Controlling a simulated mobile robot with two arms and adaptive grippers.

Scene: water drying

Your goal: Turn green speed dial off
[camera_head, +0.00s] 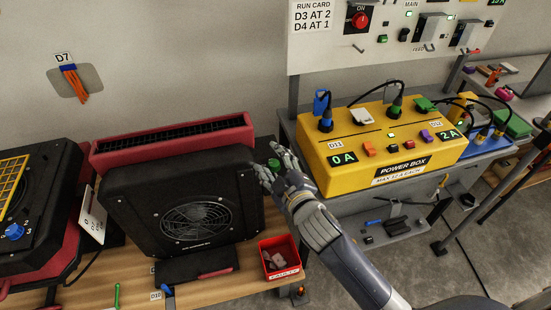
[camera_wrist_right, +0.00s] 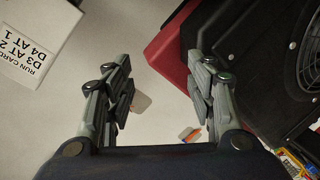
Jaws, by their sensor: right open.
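The black fan unit (camera_head: 135,205), with a round grille and a red rear housing (camera_head: 172,141), stands on the wooden bench. A small green part (camera_head: 273,162), which looks like the green dial, shows at its right side, partly hidden by my fingers. My right gripper (camera_head: 271,166) is beside that side, with its fingers around or in front of the green part; I cannot tell if they touch it. In the right wrist view my right gripper (camera_wrist_right: 160,72) is open, and the fan unit (camera_wrist_right: 275,60) is at the right. The dial's setting cannot be read. My left gripper is not in view.
A yellow power box (camera_head: 345,165) stands close on the right, with cables and displays "0 A" and "2 A". A small red bin (camera_head: 279,245) is at the bench's front right edge. Another black unit with a blue knob (camera_head: 14,231) is at left.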

